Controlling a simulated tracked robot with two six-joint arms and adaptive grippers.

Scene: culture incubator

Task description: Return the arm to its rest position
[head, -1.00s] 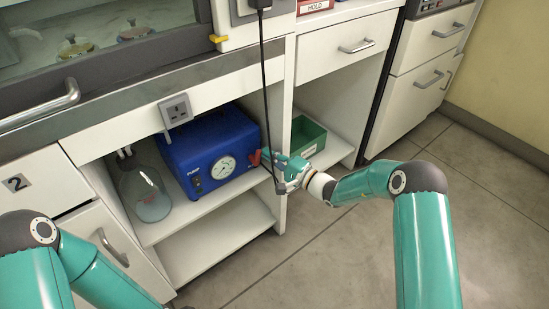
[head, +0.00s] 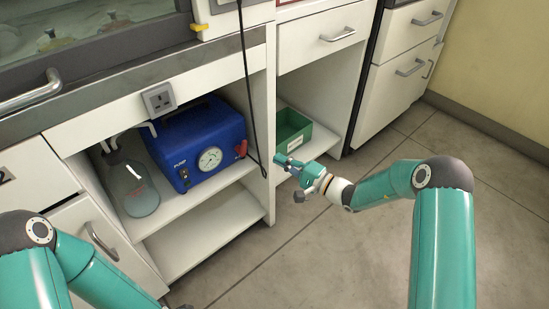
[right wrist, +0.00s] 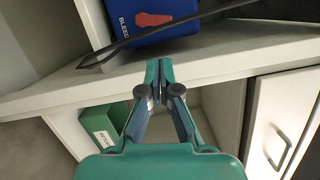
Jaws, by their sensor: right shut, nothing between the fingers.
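My right gripper (head: 283,161) is in front of the low shelves in the head view, near the green box. In the right wrist view, its fingers (right wrist: 159,75) are closed together with nothing between them. The right arm (head: 385,186) reaches in from the right side. My left arm (head: 75,255) shows at the lower left of the head view, but its gripper is out of the frame.
A blue pump (head: 203,135) with a gauge and red lever sits on the shelf beside a glass flask (head: 135,185). A green box (head: 290,133) stands in the right bay. A black cable (head: 246,90) hangs close by. The floor (head: 310,235) is clear.

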